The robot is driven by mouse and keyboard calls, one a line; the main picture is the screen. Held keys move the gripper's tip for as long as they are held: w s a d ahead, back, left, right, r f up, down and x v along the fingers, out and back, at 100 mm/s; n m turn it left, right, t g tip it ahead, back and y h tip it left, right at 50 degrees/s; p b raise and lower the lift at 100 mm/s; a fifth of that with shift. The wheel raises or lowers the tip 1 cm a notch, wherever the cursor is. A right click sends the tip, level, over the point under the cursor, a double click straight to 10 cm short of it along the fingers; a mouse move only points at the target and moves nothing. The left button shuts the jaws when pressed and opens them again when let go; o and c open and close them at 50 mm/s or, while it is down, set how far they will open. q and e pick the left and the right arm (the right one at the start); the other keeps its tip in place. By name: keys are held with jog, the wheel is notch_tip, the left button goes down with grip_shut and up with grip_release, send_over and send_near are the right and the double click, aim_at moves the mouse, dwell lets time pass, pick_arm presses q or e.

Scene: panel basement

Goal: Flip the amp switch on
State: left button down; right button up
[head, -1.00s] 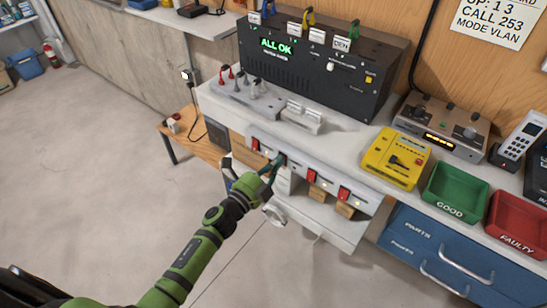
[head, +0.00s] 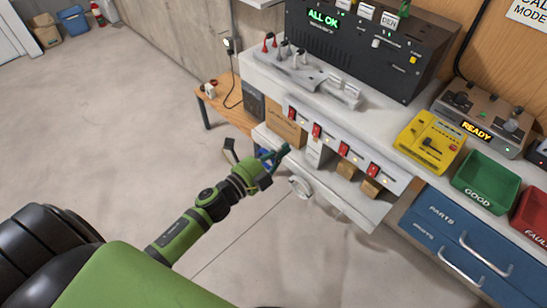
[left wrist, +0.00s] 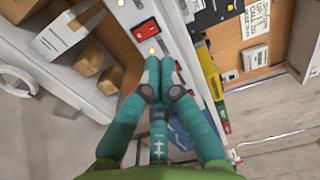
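A white strip (head: 330,142) along the bench front carries several red switches, including a leftmost one (head: 292,113), a second (head: 317,130), a third (head: 344,149) and a rightmost one (head: 373,170). Small lights glow beside some of them. I cannot read which switch is labelled amp. My left gripper (head: 275,154) is below and left of the second switch, apart from the strip. In the left wrist view its fingertips (left wrist: 160,68) are together with nothing between them, and a red switch (left wrist: 140,31) shows beyond them. My right gripper is not in view.
A grey device (head: 484,118) on the bench shows READY in amber. A black rack (head: 365,50) reads ALL OK. A yellow unit (head: 428,142), green bin (head: 485,179) and red bin (head: 532,215) stand to the right. Boxes sit on the shelf below.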

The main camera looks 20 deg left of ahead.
pick_arm(q)
jog(key=s+a+f+n+g+y, duration=0.25)
jog(key=s+f+n, duration=0.2)
jog(key=f, duration=0.55)
jog(key=s+a+f+n+g+y, duration=0.1)
jog(key=s+f+n+g, duration=0.4)
jog(key=f, duration=0.6)
jog(key=s+a+f+n+y, duration=0.25)
jog(key=s+f, duration=0.35)
jog(key=f, duration=0.4)
jog(key=s+d+f+n+g, duration=0.1)
jog(key=s+f+n+g, duration=0.2)
jog(key=s+f, duration=0.4)
jog(key=s+d+f+n+g, duration=0.2)
jog(key=s+f+n+g, duration=0.2)
jog(key=s, duration=1.6)
notch_tip(320, 180, down, 3)
jog(key=shift+d+f+n+g, duration=0.2)
jog(key=shift+n+g, duration=0.1)
jog(key=shift+g, duration=0.45)
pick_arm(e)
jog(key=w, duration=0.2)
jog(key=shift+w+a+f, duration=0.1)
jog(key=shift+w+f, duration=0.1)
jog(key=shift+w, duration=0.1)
